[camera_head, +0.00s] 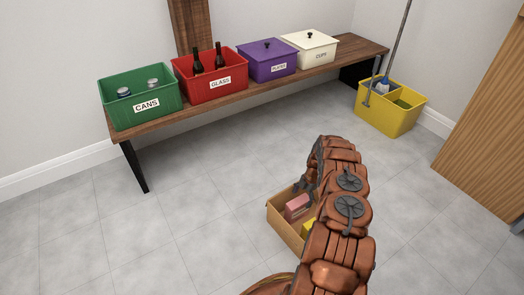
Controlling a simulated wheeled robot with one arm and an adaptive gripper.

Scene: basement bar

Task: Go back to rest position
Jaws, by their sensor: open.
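My copper-coloured arm arches up from the bottom of the head view and bends over at its top. My gripper (303,187) hangs at the far end, small and dark, pointing down over the back part of an open cardboard box (284,229) on the floor. Its jaws are open, and I see nothing held between them. The box holds a pink item (297,206) and a yellow item (308,228). My arm hides the right side of the box and part of the yellow item.
A wooden bench (226,93) along the wall carries a green CANS bin (144,105) with cans, a red GLASS bin (222,83) with bottles, and lidded purple (268,66) and white (317,54) bins. A yellow mop bucket (391,116) stands right. Floor at left is clear.

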